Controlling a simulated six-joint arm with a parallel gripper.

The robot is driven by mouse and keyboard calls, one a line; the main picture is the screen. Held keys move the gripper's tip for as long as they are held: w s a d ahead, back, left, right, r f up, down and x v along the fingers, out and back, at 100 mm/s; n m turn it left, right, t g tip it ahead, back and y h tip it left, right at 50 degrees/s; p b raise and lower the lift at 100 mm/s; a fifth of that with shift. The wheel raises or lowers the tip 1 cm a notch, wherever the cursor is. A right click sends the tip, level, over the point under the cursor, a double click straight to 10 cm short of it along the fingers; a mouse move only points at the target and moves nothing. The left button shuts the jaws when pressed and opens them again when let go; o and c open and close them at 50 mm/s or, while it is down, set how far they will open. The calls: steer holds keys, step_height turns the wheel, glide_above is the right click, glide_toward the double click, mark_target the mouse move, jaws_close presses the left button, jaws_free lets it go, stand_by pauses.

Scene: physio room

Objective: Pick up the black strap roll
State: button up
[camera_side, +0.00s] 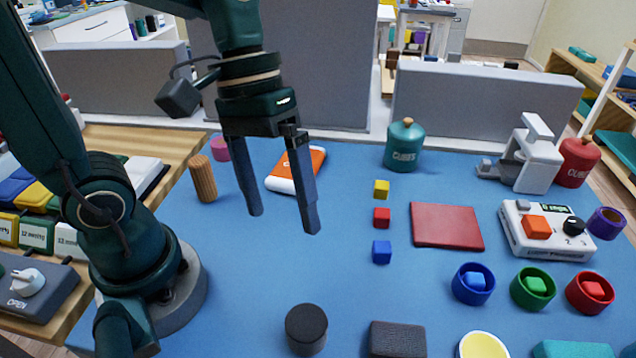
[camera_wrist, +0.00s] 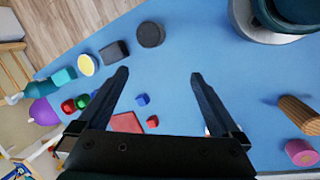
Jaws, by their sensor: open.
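The black strap roll (camera_side: 306,328) looks like a short dark cylinder standing upright on the blue mat at the bottom of the side view. In the wrist view it shows as a dark round top (camera_wrist: 151,34), beyond the fingertips. My gripper (camera_side: 284,222) is open and empty, pointing down above the mat, higher and farther back than the roll.
A dark grey block (camera_side: 397,338) lies just right of the roll, beside a yellow-topped round piece (camera_side: 483,345). Small cubes, a red pad (camera_side: 447,226) and colored cups (camera_side: 473,284) are farther right. A wooden peg (camera_side: 203,178) stands at left. The mat left of the roll is clear.

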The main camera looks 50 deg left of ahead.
mark_target(308, 304)
steer(key=d+f+n+g+h, duration=0.1)
steer(key=f+n+g+h, duration=0.1)
steer(key=f, duration=0.2)
steer(key=w+d+f+n+g+h, duration=0.1)
steer(key=d+f+n+g+h, duration=0.1)
steer(key=f+g, duration=0.1)
steer(key=d+f+n+g+h, duration=0.1)
steer(key=f+n+g+h, duration=0.1)
steer(key=f+g, duration=0.1)
steer(key=shift+w+d+f, duration=0.15)
steer(key=shift+w+f, duration=0.05)
steer(key=shift+f, duration=0.25)
steer(key=shift+w+d+f, duration=0.15)
steer(key=shift+f, duration=0.3)
steer(key=shift+s+f+n+g, duration=0.3)
steer(key=shift+s+f, duration=0.15)
steer(key=shift+x, duration=2.5)
steer(key=c, duration=1.4)
